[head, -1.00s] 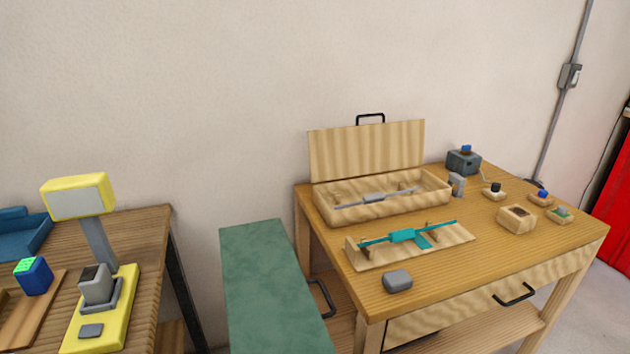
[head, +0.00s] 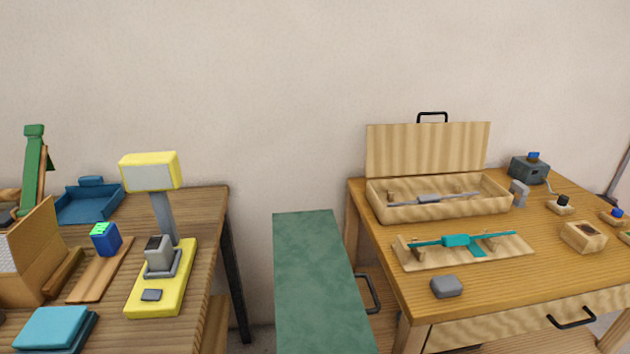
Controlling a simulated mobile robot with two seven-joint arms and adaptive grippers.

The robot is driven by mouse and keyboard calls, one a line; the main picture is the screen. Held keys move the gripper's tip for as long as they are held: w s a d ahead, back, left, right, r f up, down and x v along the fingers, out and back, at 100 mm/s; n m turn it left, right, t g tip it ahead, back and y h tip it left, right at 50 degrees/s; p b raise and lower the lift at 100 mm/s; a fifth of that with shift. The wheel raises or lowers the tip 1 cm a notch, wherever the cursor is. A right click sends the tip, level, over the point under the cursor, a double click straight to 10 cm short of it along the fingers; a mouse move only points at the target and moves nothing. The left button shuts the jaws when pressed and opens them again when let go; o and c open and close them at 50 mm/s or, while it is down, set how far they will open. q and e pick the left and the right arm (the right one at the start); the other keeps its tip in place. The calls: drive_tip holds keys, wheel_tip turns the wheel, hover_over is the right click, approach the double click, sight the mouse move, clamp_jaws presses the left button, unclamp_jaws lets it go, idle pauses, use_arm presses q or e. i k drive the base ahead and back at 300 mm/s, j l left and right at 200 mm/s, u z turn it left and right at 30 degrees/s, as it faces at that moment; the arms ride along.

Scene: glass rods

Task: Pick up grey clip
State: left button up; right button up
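Several grey pieces show in the head view, and I cannot tell which is the grey clip. A rounded grey block (head: 446,287) lies near the front left of the right table. A small upright grey piece (head: 519,193) stands beside the right end of the open wooden case. A thin grey rod with a thicker grey middle (head: 429,199) lies inside the case (head: 440,212). A teal rod with a teal holder (head: 457,241) rests on a wooden stand in front of the case. Neither gripper is in view.
The right table (head: 500,290) also holds a dark grey box (head: 529,169) and a wooden block (head: 584,236). A green panel (head: 322,280) stands between the tables. The left table (head: 110,280) carries a yellow stand (head: 163,290), a blue tray (head: 90,203) and teal pads (head: 50,330).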

sight(521, 188)
drive_tip(key=k+l, duration=0.1)
drive_tip(key=l, duration=0.3)
drive_tip(key=k+l, duration=0.1)
drive_tip(key=l, duration=0.7)
drive_tip(key=l+u, duration=0.1)
drive_tip(key=l, duration=0.9)
drive_tip(key=i+l, duration=0.15)
drive_tip(key=l, duration=0.15)
drive_tip(key=i+l, duration=0.1)
drive_tip(key=l, duration=0.25)
drive_tip(key=i+l, duration=0.15)
drive_tip(key=l, duration=0.15)
drive_tip(key=k+l, duration=0.15)
drive_tip(key=k, duration=0.25)
drive_tip(key=i, duration=0.4)
